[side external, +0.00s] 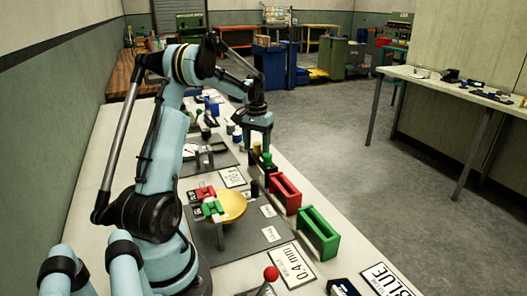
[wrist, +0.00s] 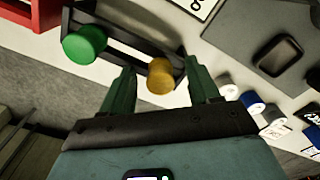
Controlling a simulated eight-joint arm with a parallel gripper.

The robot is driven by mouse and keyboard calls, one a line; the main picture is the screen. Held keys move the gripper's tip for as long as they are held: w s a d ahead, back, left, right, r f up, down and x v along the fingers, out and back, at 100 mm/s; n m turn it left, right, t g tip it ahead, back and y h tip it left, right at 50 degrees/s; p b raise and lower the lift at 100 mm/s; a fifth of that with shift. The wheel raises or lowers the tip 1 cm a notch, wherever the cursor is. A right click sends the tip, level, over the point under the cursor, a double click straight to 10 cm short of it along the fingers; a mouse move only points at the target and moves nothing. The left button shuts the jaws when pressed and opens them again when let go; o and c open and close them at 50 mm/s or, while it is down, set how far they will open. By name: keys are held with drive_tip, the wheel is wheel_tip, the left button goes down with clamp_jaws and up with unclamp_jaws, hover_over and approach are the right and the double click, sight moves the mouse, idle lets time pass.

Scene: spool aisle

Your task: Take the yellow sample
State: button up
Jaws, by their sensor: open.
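The yellow sample (wrist: 160,76), a short amber-yellow cylinder, is in the wrist view at one end of a small black rack (wrist: 69,20). My gripper (wrist: 160,78) is open, with one finger on each side of the yellow sample. A gap shows between the sample and each finger, so it is not clamped. A green sample (wrist: 85,44) is at the rack's other end, outside the fingers. In the side view my gripper (side external: 258,143) points down just above the rack. The yellow sample is mostly hidden there.
A red open bin (side external: 285,193) and a green open bin (side external: 318,234) stand along the bench edge, nearer the side camera. Several white, blue and dark spools (wrist: 252,103) lie right of my fingers. A grey mat (wrist: 262,40) holds a dark device.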

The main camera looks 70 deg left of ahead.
drive_tip(key=c, duration=1.1)
drive_tip(key=shift+r, duration=0.15)
